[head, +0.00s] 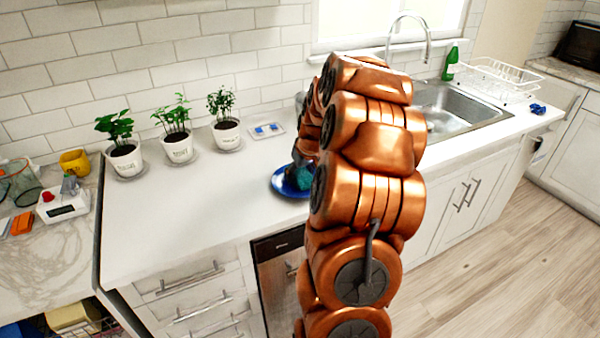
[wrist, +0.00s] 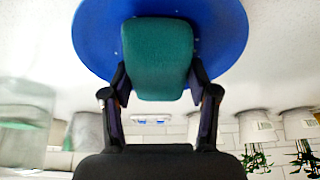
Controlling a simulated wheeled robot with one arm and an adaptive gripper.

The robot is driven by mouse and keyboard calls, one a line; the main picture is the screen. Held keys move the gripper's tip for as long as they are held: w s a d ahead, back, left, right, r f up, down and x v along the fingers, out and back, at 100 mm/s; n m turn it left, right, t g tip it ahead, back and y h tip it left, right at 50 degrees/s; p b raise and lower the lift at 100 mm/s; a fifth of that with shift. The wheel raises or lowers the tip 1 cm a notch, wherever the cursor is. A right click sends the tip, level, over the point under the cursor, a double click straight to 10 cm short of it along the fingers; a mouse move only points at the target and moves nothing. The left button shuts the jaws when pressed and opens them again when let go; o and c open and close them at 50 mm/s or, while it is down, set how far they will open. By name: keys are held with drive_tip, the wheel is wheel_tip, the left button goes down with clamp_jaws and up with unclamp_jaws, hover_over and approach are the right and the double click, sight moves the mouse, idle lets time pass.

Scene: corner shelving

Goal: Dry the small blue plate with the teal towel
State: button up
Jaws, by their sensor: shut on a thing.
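The small blue plate (head: 283,182) lies on the white counter, partly hidden behind my copper arm in the head view. It also shows in the wrist view (wrist: 90,40), upside down at the top. The teal towel (wrist: 157,58) is a folded pad between my fingers and lies over the middle of the plate; a bit of it shows in the head view (head: 301,177). My gripper (wrist: 158,88) is shut on the towel. The towel appears to touch the plate, but the exact contact is hidden.
Several potted plants, one with a white pot (head: 178,148), stand along the wall left of the plate. A small white tray (head: 262,131) with blue items lies behind it. The sink (head: 455,108), a green bottle (head: 450,62) and a dish rack (head: 490,80) are at right. The front left counter is clear.

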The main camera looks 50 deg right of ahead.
drive_tip(key=shift+f, duration=0.3)
drive_tip(key=shift+w+d+b, duration=0.25)
drive_tip(key=shift+w+b, duration=0.5)
drive_tip(key=shift+w, duration=0.2)
drive_tip(key=shift+s+a+r+b, duration=0.2)
drive_tip(key=shift+s+a+b, duration=0.2)
drive_tip(key=shift+s+b, duration=0.1)
drive_tip(key=shift+s+a+f+b, duration=0.25)
drive_tip(key=shift+s+a+b, duration=0.25)
drive_tip(key=shift+s, duration=0.15)
drive_tip(key=shift+s+a+r+b, duration=0.15)
drive_tip(key=shift+b, duration=0.3)
drive_tip(key=shift+s+a, duration=0.1)
